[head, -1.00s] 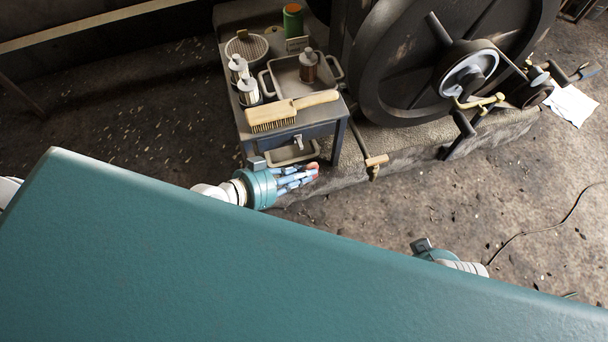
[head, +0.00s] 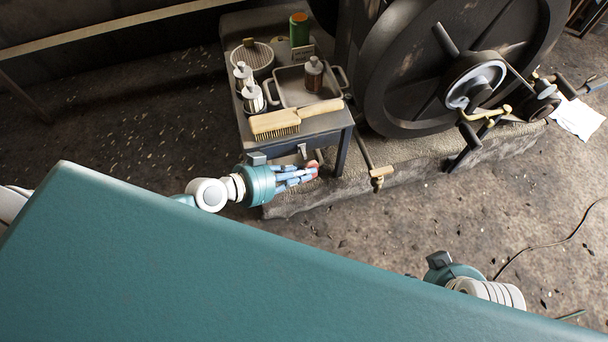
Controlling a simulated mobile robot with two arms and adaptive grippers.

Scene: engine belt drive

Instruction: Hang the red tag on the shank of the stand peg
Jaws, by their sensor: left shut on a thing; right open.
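A small red tag (head: 314,168) is at the fingertips of my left gripper (head: 306,176).
The cart (head: 330,127) carries a wooden brush (head: 278,121), a metal tray (head: 292,90), several small canisters and a green can (head: 299,30). A large flywheel (head: 400,85) stands at the right.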

